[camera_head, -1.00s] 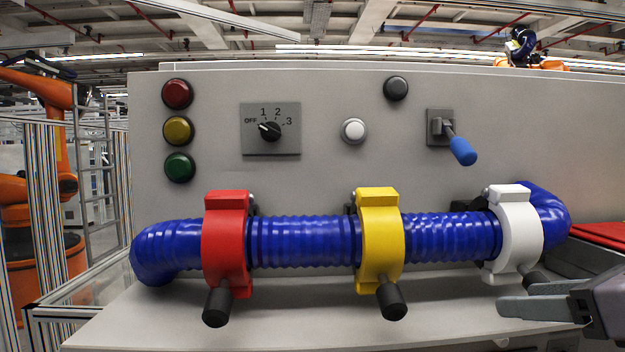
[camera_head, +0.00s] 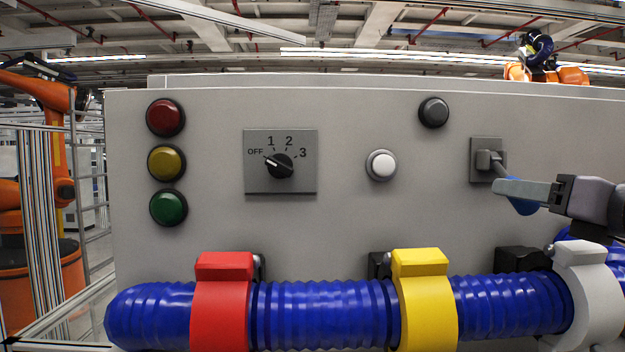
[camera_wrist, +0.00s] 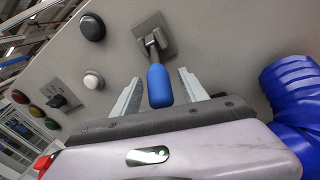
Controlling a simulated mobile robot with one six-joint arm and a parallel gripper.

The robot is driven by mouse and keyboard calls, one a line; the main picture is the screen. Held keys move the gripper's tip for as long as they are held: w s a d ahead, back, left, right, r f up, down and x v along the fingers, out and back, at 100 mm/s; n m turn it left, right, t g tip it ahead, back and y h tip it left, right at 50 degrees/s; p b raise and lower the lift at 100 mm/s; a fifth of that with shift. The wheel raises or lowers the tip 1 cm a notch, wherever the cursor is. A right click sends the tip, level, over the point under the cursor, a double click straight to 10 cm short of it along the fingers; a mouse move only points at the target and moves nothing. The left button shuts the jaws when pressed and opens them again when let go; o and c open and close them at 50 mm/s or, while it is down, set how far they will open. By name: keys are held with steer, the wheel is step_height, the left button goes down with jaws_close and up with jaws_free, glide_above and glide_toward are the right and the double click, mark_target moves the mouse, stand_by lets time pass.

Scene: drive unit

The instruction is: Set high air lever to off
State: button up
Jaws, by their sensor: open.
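The blue-handled lever (camera_head: 521,205) sits on a grey square plate on the panel at the right. Its handle slants down and to the right, and my gripper partly hides it in the head view. In the wrist view the blue handle (camera_wrist: 159,86) lies between the two fingers of my gripper (camera_wrist: 160,92), with a gap to each finger. My gripper (camera_head: 525,192) is open in front of the lever. The rotary dial (camera_head: 280,166), marked OFF, 1, 2, 3, is left of the lever, with its pointer toward OFF.
A blue corrugated hose (camera_head: 325,315) runs below, held by a red clamp (camera_head: 222,310), a yellow clamp (camera_head: 427,305) and a white clamp (camera_head: 590,290). A white button (camera_head: 381,165), a black button (camera_head: 433,112) and red, yellow and green lamps (camera_head: 167,163) are on the panel.

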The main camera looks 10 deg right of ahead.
steer(key=w, duration=0.2)
steer(key=shift+w+a, duration=0.35)
steer(key=shift+w, duration=0.5)
jaws_close()
stand_by(0.7)
